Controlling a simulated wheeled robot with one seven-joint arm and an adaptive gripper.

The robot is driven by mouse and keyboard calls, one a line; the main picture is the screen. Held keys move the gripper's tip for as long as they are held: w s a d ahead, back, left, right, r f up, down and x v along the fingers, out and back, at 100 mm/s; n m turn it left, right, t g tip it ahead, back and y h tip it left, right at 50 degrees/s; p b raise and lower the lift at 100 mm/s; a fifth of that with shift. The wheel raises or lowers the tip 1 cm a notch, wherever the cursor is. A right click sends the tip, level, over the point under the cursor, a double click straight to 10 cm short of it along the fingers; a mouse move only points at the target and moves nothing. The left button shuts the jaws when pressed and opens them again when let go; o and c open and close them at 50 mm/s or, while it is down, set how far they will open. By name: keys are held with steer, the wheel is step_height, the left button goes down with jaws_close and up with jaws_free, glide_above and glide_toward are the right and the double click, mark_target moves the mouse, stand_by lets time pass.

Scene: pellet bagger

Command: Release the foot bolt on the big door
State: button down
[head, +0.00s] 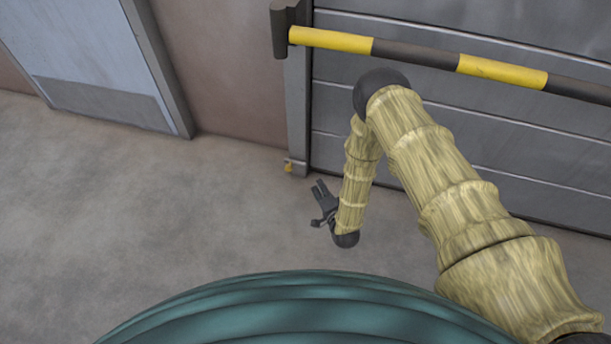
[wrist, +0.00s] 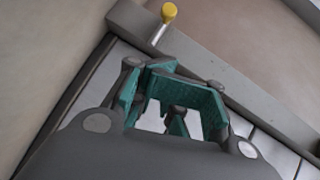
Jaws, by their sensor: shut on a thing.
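The big door (head: 470,125) is grey and panelled, and it is shut. The foot bolt (head: 288,167) shows as a small yellow knob low at the door's left post. In the wrist view the foot bolt (wrist: 168,12) is a yellow knob on a short pale pin, beyond my fingers and apart from them. My gripper (head: 318,189) is low, to the right of the knob and nearer to me. In the wrist view my gripper (wrist: 178,85) has teal finger pads. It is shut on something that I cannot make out.
A yellow and black barrier bar (head: 420,52) crosses the door above my arm. A pale blue door (head: 85,45) stands at the left in the brown wall (head: 222,70). The grey floor (head: 150,210) at the left is clear.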

steer(key=b, duration=0.4)
glide_toward(295, 162)
steer(key=w+d, duration=0.2)
steer(key=w, duration=0.1)
steer(key=shift+w+a+f+b, duration=0.15)
steer(key=shift+a+b, duration=0.1)
steer(key=shift+a, duration=0.3)
steer(key=shift+w+a+f+b, duration=0.2)
steer(key=shift+a+b, duration=0.05)
steer(key=shift+a, duration=0.3)
steer(key=shift+w+a+f+b, duration=0.15)
steer(key=shift+a+b, duration=0.1)
steer(key=shift+a, duration=0.35)
